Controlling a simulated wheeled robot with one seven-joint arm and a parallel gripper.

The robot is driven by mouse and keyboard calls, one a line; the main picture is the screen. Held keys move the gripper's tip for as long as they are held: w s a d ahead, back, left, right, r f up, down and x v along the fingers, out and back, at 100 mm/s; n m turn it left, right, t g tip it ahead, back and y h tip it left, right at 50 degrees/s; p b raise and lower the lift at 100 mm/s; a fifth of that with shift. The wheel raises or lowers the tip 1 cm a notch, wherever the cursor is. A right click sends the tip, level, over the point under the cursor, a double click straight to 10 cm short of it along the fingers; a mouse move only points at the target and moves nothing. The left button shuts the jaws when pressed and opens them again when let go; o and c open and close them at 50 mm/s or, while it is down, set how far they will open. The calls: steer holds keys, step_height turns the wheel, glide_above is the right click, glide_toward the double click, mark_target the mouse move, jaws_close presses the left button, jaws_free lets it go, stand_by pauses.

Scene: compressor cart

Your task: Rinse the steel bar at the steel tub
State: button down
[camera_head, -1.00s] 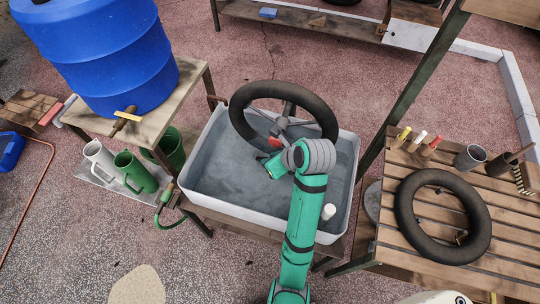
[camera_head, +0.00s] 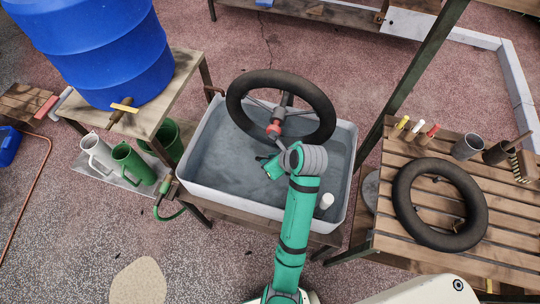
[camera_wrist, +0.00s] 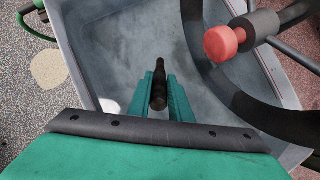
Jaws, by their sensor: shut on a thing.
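The steel tub (camera_head: 343,170) is a grey, rectangular basin with a pale rim and what looks like water in it. My gripper (camera_wrist: 159,92) is over the inside of the tub in the wrist view, its green fingers shut on a dark, narrow bar (camera_wrist: 159,72), which I take for the steel bar. The bar points away from me. I cannot tell whether it touches the water.
A black wheel (camera_head: 318,95) with a red-ended hub (camera_head: 274,130) stands over the tub's far part, close to my gripper; the red end (camera_wrist: 225,43) is at upper right in the wrist view. A blue barrel (camera_head: 105,50) stands left.

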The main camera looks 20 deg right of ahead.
steer(key=shift+w+f, duration=0.1)
steer(key=shift+f, duration=0.75)
steer(key=shift+a+f, duration=0.2)
steer(key=shift+f, duration=0.5)
step_height(320, 180, down, 7)
steer(key=shift+d, duration=0.2)
steer(key=shift+r, duration=0.1)
steer(key=shift+a, duration=0.1)
steer(key=shift+d, duration=0.2)
steer(key=shift+a, duration=0.1)
stand_by(0.9)
steer(key=shift+r, duration=0.15)
